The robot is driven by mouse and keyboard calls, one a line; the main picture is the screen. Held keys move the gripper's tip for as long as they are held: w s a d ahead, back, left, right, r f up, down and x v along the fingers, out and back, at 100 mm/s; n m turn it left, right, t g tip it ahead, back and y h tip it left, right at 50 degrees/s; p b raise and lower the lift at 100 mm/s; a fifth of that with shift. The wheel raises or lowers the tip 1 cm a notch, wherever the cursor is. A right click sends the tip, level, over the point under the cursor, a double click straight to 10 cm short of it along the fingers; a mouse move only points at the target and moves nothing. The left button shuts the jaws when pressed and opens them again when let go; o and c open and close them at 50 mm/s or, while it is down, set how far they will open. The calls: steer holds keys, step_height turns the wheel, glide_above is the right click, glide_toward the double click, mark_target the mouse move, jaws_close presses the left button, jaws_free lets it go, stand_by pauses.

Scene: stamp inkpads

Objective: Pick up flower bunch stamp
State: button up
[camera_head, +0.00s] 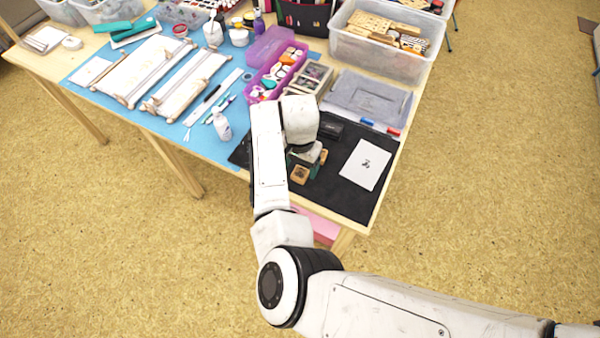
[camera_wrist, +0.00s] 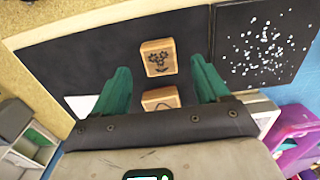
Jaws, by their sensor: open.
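The flower bunch stamp (camera_wrist: 158,57) is a small wooden block with a dark flower design on its face. In the wrist view it lies on the black mat, between and slightly beyond the green fingertips. My gripper (camera_wrist: 160,66) is open and empty, with a finger on either side and gaps to the stamp. A second wooden stamp (camera_wrist: 159,98) with a curved line lies nearer the palm, partly hidden by the gripper body. In the head view, a wooden stamp (camera_head: 300,174) shows beside my gripper (camera_head: 306,157), which my arm partly hides.
A white card (camera_head: 365,164) with a dark print lies right of the gripper on the black mat (camera_head: 345,203). A dark white-speckled square (camera_wrist: 240,62) lies at the wrist view's right. A purple box (camera_head: 254,90) and a clear bin (camera_head: 345,48) stand farther back.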

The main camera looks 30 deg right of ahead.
mark_target(300, 172)
step_height(300, 172, down, 3)
steer(key=shift+f, duration=0.15)
steer(key=c, duration=1.1)
steer(key=shift+c, duration=0.2)
steer(key=shift+r, duration=0.65)
steer(key=s+d+r+b, duration=0.1)
steer(key=s+r+b, duration=0.1)
steer(key=s+r, duration=0.9)
steer(key=s, duration=0.3)
steer(key=shift+d+r, duration=0.25)
steer(key=shift+r, duration=0.15)
